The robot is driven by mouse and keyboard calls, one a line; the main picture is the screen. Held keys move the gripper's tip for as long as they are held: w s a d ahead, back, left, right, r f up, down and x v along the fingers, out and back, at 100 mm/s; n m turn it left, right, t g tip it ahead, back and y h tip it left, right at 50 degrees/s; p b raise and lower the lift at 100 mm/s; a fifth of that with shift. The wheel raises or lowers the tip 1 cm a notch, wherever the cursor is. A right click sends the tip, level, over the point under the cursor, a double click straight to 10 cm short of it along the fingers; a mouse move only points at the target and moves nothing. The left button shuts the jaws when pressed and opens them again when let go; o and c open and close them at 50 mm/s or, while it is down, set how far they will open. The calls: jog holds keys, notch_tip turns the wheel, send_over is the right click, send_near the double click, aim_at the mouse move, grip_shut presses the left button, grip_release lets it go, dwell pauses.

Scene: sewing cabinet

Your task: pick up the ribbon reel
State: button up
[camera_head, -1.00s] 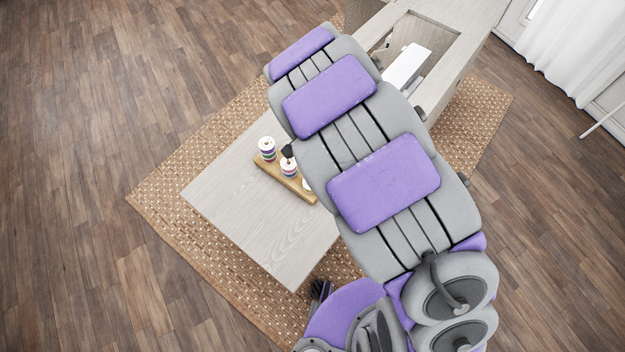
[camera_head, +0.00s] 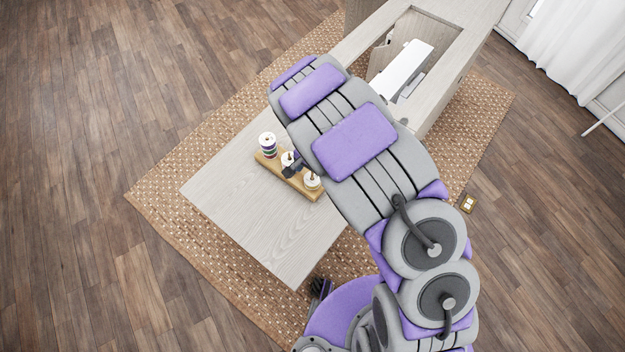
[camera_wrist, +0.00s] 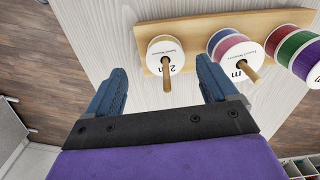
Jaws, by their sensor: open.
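Reels stand on pegs along a wooden holder (camera_head: 303,193), which also shows in the wrist view (camera_wrist: 205,25). In the wrist view, a cream reel (camera_wrist: 157,47) with a white label sits at the left end. A reel with a purple and red side (camera_wrist: 226,39) is in the middle, and a stack of coloured reels (camera_wrist: 295,48) is at the right. My gripper (camera_wrist: 163,72) is open and empty; its blue fingers point toward the holder, with the cream reel ahead between them. In the head view, a dark finger (camera_head: 292,170) shows beside the middle reel (camera_head: 288,158).
The holder stands on a pale wooden tabletop (camera_head: 235,210) with clear room in front. A cabinet opening with a white machine (camera_head: 402,68) lies at the upper right. A woven rug (camera_head: 150,195) lies underneath. My arm covers part of the table.

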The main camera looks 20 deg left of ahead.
aim_at(313, 177)
jog(key=f, duration=0.3)
jog(key=w+f+b, duration=0.1)
jog(key=shift+a+f, duration=0.3)
jog(key=shift+f, duration=0.1)
jog(key=shift+d, duration=0.15)
jog(key=shift+c, duration=0.5)
jog(key=c, duration=1)
jog(key=shift+c, duration=0.2)
jog(key=shift+r, duration=0.1)
notch_tip(313, 177, up, 18)
jog(key=p, duration=0.2)
jog(key=shift+p, duration=0.3)
